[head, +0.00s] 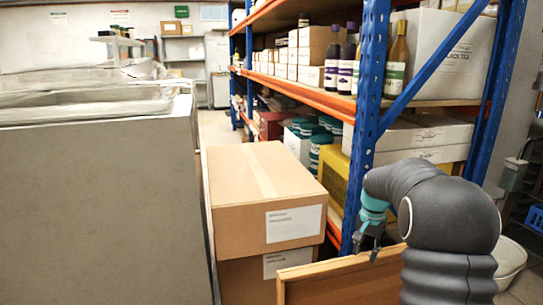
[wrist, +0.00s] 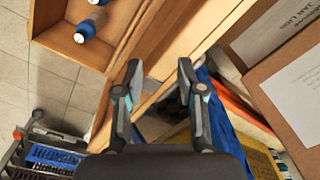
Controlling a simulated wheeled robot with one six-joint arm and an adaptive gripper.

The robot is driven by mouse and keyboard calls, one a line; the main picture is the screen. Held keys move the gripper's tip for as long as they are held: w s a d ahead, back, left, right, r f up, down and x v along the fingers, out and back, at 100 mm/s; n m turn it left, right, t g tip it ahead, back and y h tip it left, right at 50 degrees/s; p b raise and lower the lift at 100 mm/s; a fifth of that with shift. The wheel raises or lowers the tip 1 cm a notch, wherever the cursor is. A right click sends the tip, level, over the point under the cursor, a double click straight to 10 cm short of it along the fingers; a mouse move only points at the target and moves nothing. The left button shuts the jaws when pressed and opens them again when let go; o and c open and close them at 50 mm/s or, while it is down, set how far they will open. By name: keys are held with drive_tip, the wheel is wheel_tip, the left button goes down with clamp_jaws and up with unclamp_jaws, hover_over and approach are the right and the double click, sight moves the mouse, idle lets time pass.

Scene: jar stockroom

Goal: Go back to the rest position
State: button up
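My gripper (wrist: 159,72) shows in the wrist view with its two fingers apart and nothing between them. It is above a wooden edge, with a blue rack post behind the fingers. In the head view my gripper (head: 368,236) is partly hidden at the end of my dark arm, in front of the blue post. A wooden tray (head: 345,277) lies below it. In the wrist view a wooden compartment (wrist: 60,44) at the upper left holds jars with blue parts (wrist: 85,30), apart from the fingers.
Stacked cardboard boxes (head: 262,190) stand left of my gripper. A blue and orange rack (head: 366,120) with bottles and cartons rises close behind it. A large grey block (head: 95,210) fills the left. A cart with a blue crate (wrist: 52,157) stands at the wrist view's lower left.

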drive_tip(key=s+a+r+n+t, duration=0.1)
drive_tip(key=s+a+r+n, duration=0.1)
drive_tip(key=s, duration=0.9)
drive_tip(key=s+a+r+n+t, duration=0.2)
drive_tip(key=s+a+r, duration=0.3)
drive_tip(key=s, duration=0.7)
drive_tip(key=s+a+r+n+t, duration=0.2)
drive_tip(key=s+a+r+n, duration=0.1)
drive_tip(key=s, duration=0.8)
drive_tip(key=shift+s+a+r, duration=0.2)
drive_tip(key=shift+s+a, duration=0.2)
drive_tip(key=shift+a, duration=0.35)
drive_tip(key=shift+o, duration=0.2)
